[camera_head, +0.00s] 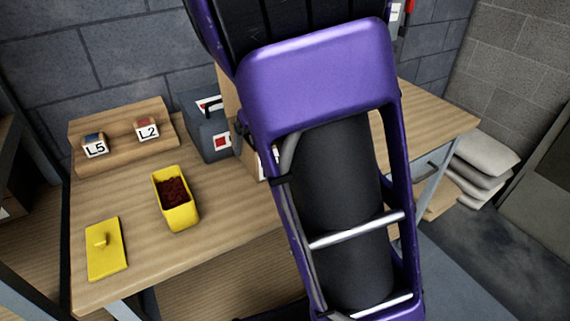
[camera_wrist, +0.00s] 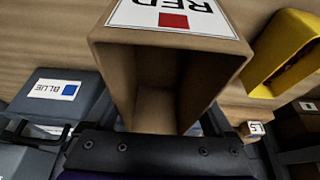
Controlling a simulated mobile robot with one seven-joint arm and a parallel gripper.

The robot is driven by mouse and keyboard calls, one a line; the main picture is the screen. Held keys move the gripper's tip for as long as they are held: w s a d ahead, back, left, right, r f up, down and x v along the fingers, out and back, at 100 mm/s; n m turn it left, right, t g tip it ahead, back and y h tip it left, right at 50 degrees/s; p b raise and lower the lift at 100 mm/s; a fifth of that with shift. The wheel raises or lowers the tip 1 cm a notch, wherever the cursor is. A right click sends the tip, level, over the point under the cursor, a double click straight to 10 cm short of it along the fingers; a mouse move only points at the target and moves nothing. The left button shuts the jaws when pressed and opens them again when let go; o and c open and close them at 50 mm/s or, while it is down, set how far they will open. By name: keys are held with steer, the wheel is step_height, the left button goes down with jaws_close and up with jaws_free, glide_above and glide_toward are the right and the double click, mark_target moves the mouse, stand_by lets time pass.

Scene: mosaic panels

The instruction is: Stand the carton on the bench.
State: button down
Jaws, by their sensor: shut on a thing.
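The carton is a brown open box. In the wrist view the carton (camera_wrist: 115,75) shows its empty inside towards the camera, with a white label reading RED and a red square on its upper face. My gripper (camera_wrist: 160,120) has a dark finger on either side of the carton and is shut on it. In the head view a strip of brown carton (camera_head: 229,97) shows beside my purple arm, which hides most of it and the gripper. Whether the carton touches the wooden bench (camera_head: 135,205) cannot be seen.
A grey box (camera_head: 210,135) with a red-square label stands by the carton. A wooden rack (camera_head: 120,130) holds blocks L5 and L2. A yellow tub (camera_head: 182,217) with dark red contents and a yellow lid (camera_head: 107,260) lie on the left. A BLUE-labelled box (camera_wrist: 50,105) is nearby.

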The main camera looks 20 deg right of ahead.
step_height(320, 180, down, 8)
steer(key=b, duration=0.4)
steer(key=shift+r, duration=0.1)
jaws_free()
steer(key=shift+r, duration=0.2)
steer(key=p+v, duration=0.8)
steer(key=v, duration=0.3)
steer(key=shift+s+d+r, duration=0.1)
steer(key=shift+d+r, duration=0.05)
steer(key=shift+r, duration=0.15)
